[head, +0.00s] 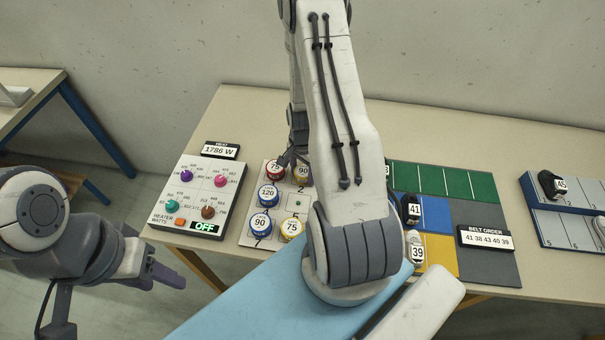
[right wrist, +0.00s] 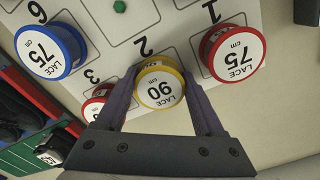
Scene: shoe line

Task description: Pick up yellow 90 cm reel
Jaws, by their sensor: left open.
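The yellow 90 cm reel (right wrist: 160,88) is in the right wrist view, label facing the camera, at the spot marked 2 on the white reel board (head: 251,238). My right gripper (right wrist: 161,85) has its fingers flush against both sides of the reel. In the head view the reel (head: 303,171) shows only partly beside my right arm, and the fingers are mostly hidden. I cannot tell whether the reel is clear of the board. My left gripper (head: 160,271) is open and empty at the lower left, away from the table.
The heater panel (head: 198,197) is left of the board. Coloured mats (head: 440,180) with shoes lie right.

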